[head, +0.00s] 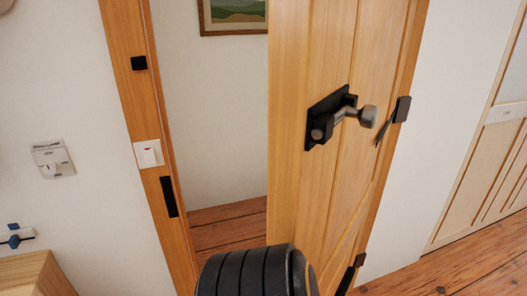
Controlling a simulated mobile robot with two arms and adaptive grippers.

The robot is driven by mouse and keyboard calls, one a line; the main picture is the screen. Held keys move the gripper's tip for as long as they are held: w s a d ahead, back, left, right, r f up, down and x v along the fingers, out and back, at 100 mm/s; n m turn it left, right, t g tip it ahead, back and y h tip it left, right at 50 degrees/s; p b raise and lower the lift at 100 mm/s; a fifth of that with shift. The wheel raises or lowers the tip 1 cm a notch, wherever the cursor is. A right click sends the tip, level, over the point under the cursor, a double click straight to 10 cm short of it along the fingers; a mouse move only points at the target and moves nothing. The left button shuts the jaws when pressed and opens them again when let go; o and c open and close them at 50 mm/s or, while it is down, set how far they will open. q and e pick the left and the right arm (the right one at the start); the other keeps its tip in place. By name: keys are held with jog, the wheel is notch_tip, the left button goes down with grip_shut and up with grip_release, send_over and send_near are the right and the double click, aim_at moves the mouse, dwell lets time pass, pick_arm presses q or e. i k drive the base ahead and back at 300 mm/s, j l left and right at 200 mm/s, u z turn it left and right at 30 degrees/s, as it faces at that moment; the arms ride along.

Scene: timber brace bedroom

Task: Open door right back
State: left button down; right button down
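The wooden door (345,60) stands partly open in the head view, with its free edge at the left and its hinge side at the right. A black handle plate (325,125) with a metal lever (352,114) sits on its face. The wooden door frame (125,85) stands at the left, with a clear gap between it and the door's free edge. A black ribbed part of my own arm (245,272) shows at the bottom centre, in front of the door's lower part. No gripper fingers show in this view.
Through the gap are a white wall, wooden floor (235,217) and a framed picture (233,15). A white switch (53,158) is on the left wall. A wooden furniture corner (35,274) is at lower left. A paler panelled door (490,165) is at the right.

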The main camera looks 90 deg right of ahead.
aim_at(324, 56)
jog(key=i+z, duration=0.1)
jog(key=z, duration=0.35)
jog(key=i+z, duration=0.1)
jog(key=z, duration=0.35)
jog(key=j+z, duration=0.1)
jog(key=z, duration=0.35)
jog(key=i+j+z, duration=0.1)
jog(key=z, duration=0.4)
